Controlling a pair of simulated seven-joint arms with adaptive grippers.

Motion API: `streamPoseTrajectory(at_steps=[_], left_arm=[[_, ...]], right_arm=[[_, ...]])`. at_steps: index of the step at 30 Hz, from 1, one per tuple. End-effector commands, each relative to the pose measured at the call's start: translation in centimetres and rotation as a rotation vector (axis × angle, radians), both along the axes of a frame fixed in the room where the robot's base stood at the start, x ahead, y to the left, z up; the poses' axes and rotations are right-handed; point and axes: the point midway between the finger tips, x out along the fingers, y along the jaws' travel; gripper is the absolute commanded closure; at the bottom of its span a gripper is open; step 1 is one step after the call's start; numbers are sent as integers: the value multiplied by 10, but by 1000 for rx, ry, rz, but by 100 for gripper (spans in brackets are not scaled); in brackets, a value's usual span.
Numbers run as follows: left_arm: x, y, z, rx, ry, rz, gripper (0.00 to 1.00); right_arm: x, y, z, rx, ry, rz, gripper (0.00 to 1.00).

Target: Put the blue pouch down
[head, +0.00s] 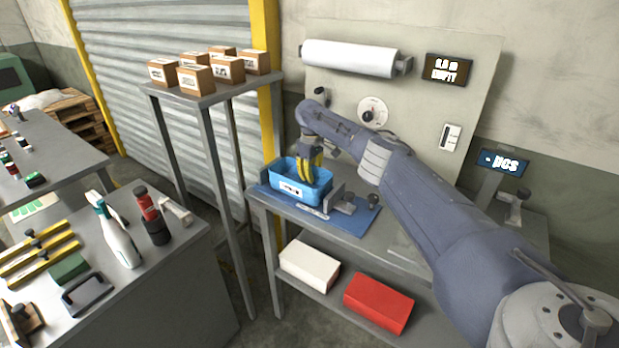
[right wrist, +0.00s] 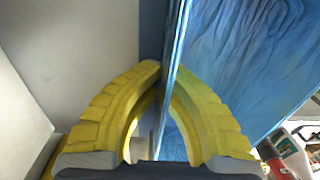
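The blue pouch (head: 312,196) looks like an open-topped tub with a white label, and sits upright on a blue mat (head: 365,221) on the small grey table. My right gripper (head: 310,171) reaches down to its far rim. In the right wrist view my gripper's yellow fingers (right wrist: 167,78) close from both sides on a thin blue wall of the pouch (right wrist: 245,65), which fills the right of that view. Whether the pouch's underside touches the mat is hidden. My left gripper is not in view.
A grey clamp (head: 345,203) stands on the mat close right of the pouch. A tall stand (head: 207,93) with several cartons rises at the left. White (head: 309,266) and red (head: 379,303) boxes lie on the lower shelf. A bench (head: 150,290) with tools is at front left.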

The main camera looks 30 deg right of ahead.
Motion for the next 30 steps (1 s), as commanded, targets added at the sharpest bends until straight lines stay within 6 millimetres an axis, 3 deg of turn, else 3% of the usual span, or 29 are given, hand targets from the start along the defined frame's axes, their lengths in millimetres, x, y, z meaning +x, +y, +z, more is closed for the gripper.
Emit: streamPoseTrajectory(at_steps=[11,18,26,30], left_arm=[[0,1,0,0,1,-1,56],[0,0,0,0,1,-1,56],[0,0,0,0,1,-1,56],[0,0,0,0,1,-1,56]], right_arm=[[0,1,-3,1,0,0,99],[0,0,-2,0,-1,1,73],[0,0,-1,0,-1,0,73],[1,0,10,1,-3,1,73]])
